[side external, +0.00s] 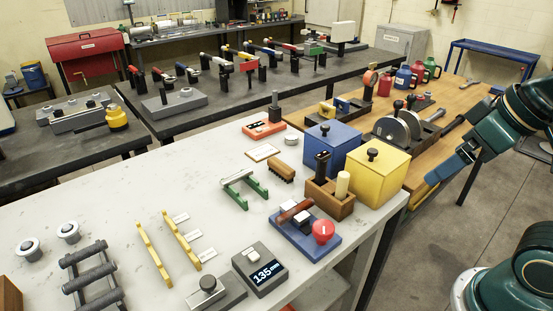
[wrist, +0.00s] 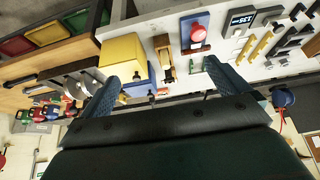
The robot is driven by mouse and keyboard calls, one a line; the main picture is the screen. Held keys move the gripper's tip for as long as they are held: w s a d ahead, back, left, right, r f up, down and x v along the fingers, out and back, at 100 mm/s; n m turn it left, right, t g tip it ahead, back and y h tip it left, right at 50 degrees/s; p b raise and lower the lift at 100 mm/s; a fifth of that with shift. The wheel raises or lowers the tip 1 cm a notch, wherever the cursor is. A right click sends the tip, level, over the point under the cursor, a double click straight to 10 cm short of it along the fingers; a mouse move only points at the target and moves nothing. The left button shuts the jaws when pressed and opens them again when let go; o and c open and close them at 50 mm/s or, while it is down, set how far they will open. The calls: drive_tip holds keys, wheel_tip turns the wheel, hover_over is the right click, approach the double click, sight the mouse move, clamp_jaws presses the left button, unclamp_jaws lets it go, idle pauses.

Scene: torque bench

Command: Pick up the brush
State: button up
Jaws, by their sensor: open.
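The brush (side external: 281,171) is a small brown block with a dark bristle side. In the side view it lies on the pale bench (side external: 120,195), between a green rack (side external: 245,188) and the blue box (side external: 332,147). I cannot clearly make it out in the wrist view. My gripper (wrist: 162,70) is open, with its two teal fingers wide apart and nothing between them in its grasp. In the side view my arm reaches in from the right, and my gripper is right of the yellow box, well away from the brush.
The yellow box (side external: 376,172), a wooden holder (side external: 330,197) with upright handles and a blue base with a red button (side external: 322,231) stand between my arm and the brush. The bench's left middle is mostly clear.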

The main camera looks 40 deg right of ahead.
drive_tip(key=w+r+m+g, duration=0.1)
drive_tip(key=w+r+m, duration=0.4)
drive_tip(key=w, duration=0.6)
drive_tip(key=m+g, duration=0.5)
drive_tip(key=m, duration=0.8)
hover_over(281, 164)
wheel_tip(281, 164, down, 16)
drive_tip(key=shift+r, duration=0.15)
drive_tip(key=shift+f, duration=4.35)
